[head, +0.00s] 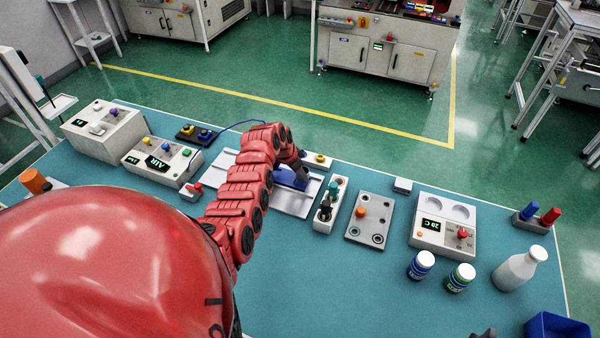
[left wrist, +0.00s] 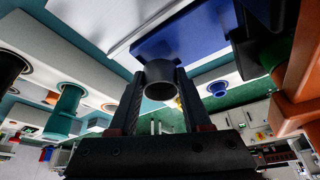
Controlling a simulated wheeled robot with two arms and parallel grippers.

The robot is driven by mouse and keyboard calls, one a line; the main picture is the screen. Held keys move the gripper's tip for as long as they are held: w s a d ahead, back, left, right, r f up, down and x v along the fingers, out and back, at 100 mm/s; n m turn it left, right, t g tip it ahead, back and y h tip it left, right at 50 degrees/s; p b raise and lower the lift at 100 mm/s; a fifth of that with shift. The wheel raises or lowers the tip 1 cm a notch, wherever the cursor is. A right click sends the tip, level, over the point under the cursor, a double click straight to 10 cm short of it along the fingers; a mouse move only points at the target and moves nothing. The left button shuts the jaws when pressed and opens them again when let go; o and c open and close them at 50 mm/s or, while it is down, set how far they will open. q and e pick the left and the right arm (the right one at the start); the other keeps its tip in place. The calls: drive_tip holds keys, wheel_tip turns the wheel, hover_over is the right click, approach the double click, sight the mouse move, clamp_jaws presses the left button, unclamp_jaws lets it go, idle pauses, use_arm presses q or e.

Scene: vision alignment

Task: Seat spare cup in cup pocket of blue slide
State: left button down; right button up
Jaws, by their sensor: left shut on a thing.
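The blue slide (head: 292,179) sits on a pale metal plate (head: 284,203) in the middle of the bench, partly hidden by my left arm. In the left wrist view the blue slide (left wrist: 180,35) shows close beyond the fingertips. My left gripper (left wrist: 160,90) is shut on the spare cup (left wrist: 160,82), a small dark round piece between its two fingers. In the head view the arm hides the cup. I cannot tell whether it touches the slide, and the pocket is not clearly visible. Only a dark piece at the bottom edge of the head view may be my right gripper (head: 485,333).
Right of the slide stand a white rack (head: 326,217) with teal and dark pieces and a grey plate (head: 371,232) with an orange knob. A small red-knobbed block (head: 191,192) is left of the arm. Jars, a white bottle (head: 520,269) and a blue bin (head: 556,328) stand further right.

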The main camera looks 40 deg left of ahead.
use_arm(q)
drive_tip(key=shift+s, duration=0.25)
drive_tip(key=shift+b, duration=0.3)
idle(0.7)
drive_tip(key=shift+f, duration=0.2)
drive_tip(key=shift+f+b, duration=0.4)
drive_tip(key=shift+b, duration=0.3)
drive_tip(key=shift+f, duration=0.1)
drive_tip(key=shift+f+b, duration=0.15)
drive_tip(key=shift+b, duration=0.3)
drive_tip(key=shift+f, duration=0.1)
idle(0.5)
unclamp_jaws()
idle(0.3)
